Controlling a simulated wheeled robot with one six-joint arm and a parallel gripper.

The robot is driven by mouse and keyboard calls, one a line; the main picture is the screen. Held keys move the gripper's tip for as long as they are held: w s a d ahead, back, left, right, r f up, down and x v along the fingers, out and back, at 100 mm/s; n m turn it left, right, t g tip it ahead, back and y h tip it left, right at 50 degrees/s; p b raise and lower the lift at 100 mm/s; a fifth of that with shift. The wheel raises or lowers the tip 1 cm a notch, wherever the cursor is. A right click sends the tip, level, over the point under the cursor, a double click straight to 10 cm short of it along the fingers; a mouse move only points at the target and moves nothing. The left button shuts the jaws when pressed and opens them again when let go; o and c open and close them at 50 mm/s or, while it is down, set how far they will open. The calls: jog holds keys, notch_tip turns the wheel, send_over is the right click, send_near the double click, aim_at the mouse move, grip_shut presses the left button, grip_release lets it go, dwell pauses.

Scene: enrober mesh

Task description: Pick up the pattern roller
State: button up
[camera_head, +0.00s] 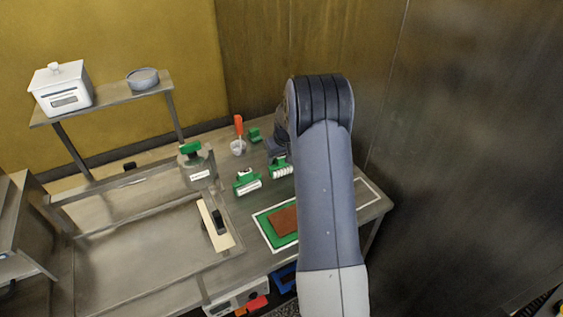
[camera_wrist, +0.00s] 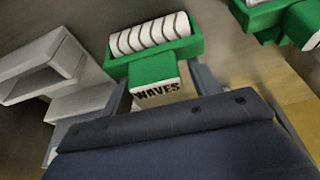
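A pattern roller (camera_wrist: 152,35) with a green frame and a white drum with dark wavy stripes is at the top of the wrist view. Its handle block (camera_wrist: 158,92) reads "WAVES". My gripper (camera_wrist: 162,84) is open, one finger on each side of this handle, with gaps showing beside it. In the head view, a striped roller (camera_head: 281,168) lies on the table just below my gripper, which is partly hidden behind my arm. A second green-and-white roller (camera_head: 247,183) lies to its left.
A green mat (camera_head: 262,224) with a brown slab (camera_head: 284,220) lies in front. A cup (camera_head: 238,147) with an orange-handled tool and a green-lidded jar (camera_head: 198,168) stand nearby. Green parts (camera_wrist: 262,14) sit at the wrist view's upper right. Pale grey blocks (camera_wrist: 45,70) are at its left.

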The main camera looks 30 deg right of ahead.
jog(key=c, duration=1)
jog(key=shift+o, duration=0.2)
notch_tip(320, 180, up, 10)
jog(key=b, duration=0.2)
jog(key=o, duration=0.5)
jog(key=c, duration=0.3)
jog(key=shift+s+n, duration=0.3)
jog(key=shift+s, duration=0.05)
jog(key=shift+c, duration=0.2)
jog(key=s+a+n+g+y+p, duration=0.2)
jog(key=s+n+y, duration=0.3)
jog(key=s+n, duration=1.2)
jog(key=shift+s+a+f+n+g, duration=0.4)
jog(key=shift+s+g, duration=0.4)
jog(key=shift+s, duration=0.6)
